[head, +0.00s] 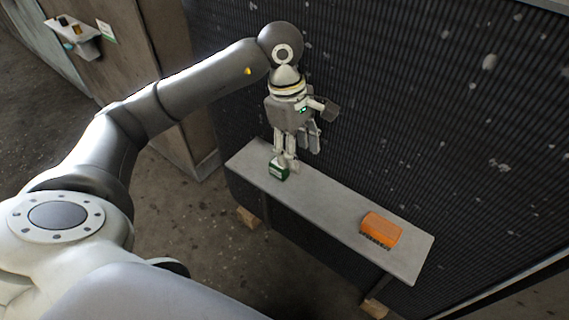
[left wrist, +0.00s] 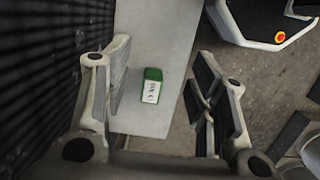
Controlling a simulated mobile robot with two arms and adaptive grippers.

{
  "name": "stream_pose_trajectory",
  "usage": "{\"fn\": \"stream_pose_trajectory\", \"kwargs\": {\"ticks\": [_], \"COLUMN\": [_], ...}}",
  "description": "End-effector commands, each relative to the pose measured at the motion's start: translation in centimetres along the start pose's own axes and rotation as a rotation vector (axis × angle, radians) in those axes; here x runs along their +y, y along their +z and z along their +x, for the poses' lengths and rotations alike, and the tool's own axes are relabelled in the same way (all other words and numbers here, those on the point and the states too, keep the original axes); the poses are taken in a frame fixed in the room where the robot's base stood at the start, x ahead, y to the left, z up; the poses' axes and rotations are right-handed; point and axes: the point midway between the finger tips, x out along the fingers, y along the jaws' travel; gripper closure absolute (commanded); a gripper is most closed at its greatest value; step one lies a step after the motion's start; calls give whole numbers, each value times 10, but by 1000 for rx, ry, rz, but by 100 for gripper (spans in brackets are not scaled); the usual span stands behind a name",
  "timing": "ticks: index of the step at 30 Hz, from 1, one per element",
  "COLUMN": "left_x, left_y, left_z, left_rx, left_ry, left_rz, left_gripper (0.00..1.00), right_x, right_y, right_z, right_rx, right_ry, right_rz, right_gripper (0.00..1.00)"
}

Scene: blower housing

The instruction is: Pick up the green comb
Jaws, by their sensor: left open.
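The green comb (head: 279,172) is a small green block with a white label. It sits on the left part of a narrow grey bench (head: 330,200); no teeth can be made out on it. It also shows in the left wrist view (left wrist: 151,86), between the two fingers and apart from both. My left gripper (head: 287,160) is open and empty, pointing down above the comb, and its fingers partly overlap it in the head view. It also shows in the left wrist view (left wrist: 160,75). My right gripper is not in view.
An orange comb-like block (head: 381,228) with dark teeth lies on the right part of the bench. A dark ribbed wall (head: 420,120) stands behind the bench. A small wall shelf (head: 75,32) with objects is at the far left. The bench between the two blocks is clear.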

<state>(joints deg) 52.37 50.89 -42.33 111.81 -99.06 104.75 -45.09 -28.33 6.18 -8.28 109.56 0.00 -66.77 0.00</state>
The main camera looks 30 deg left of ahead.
Motion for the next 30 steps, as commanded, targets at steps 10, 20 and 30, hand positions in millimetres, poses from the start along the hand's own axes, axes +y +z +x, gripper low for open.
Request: {"fn": "stream_pose_trajectory", "kwargs": {"ticks": [10, 20, 30], "left_x": [-5, -5, -7], "left_y": [-52, -58, -68], "left_z": [2, 37, 81], "left_rx": [191, 187, 186], "left_ry": [-24, -21, -21], "left_rz": [-15, -14, -15], "left_gripper": [48, 48, 48], "right_x": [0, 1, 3], "right_y": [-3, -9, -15], "right_z": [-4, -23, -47], "right_rx": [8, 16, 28], "right_ry": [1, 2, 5], "right_rz": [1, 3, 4], "right_gripper": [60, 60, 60]}}
